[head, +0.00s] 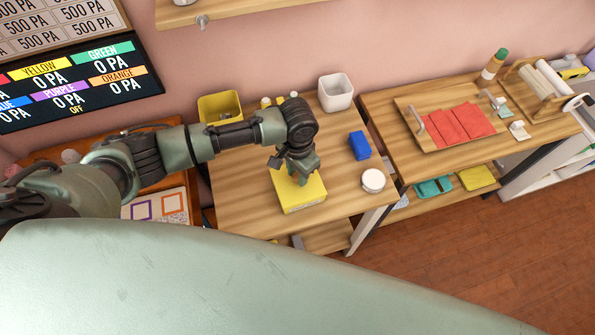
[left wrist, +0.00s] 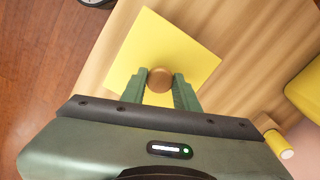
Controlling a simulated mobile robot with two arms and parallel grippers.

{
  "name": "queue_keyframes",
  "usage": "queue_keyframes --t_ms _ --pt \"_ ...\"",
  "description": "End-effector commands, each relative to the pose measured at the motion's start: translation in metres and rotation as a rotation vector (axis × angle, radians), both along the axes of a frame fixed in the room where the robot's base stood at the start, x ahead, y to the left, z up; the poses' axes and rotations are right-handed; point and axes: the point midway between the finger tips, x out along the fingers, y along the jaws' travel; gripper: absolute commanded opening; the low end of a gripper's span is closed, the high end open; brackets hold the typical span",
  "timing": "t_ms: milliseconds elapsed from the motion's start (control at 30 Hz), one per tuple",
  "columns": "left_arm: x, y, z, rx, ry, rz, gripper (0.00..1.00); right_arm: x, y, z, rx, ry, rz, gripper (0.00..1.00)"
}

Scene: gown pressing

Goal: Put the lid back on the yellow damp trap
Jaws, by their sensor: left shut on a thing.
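The yellow damp trap (head: 301,198) stands on the wooden table, with a square yellow top. In the left wrist view its flat yellow lid (left wrist: 150,45) has a round brown knob (left wrist: 159,80) in the middle. My left gripper (head: 297,176) is above the trap and shut on the knob, with one finger on each side of it. Whether the lid sits fully on the box below or slightly above it, I cannot tell. My right gripper is not in view.
On the same table (head: 240,205) are a blue block (head: 360,145), a white round container (head: 373,180), a white bin (head: 336,92) and a yellow bin (head: 219,106). A tray (head: 425,133) with red cloth lies on the right table.

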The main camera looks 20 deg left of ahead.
Motion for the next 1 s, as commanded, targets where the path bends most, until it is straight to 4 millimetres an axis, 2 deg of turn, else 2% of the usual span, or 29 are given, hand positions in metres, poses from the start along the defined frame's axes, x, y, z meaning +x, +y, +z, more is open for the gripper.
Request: queue_keyframes --t_ms 600,633,700,733,967,1000 --pt "-0.0001 -0.0002 -0.0032 0.000 -0.001 0.000 0.00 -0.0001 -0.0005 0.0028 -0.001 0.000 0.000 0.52" --pt "-0.0001 -0.0002 -0.0032 0.000 -0.001 0.000 0.33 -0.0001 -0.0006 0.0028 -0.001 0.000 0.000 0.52" --pt "-0.0001 -0.0002 -0.0032 0.000 -0.001 0.000 0.52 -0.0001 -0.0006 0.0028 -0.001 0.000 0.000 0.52" --pt "0.0000 -0.0001 -0.0032 0.000 -0.001 0.000 0.56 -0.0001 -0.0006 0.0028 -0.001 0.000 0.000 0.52" --pt "0.0000 0.0000 -0.0031 0.000 0.000 0.000 0.56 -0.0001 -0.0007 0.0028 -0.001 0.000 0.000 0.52" --pt "-0.0001 0.0001 -0.0032 0.000 0.000 0.000 0.67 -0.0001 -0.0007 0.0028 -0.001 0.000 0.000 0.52"
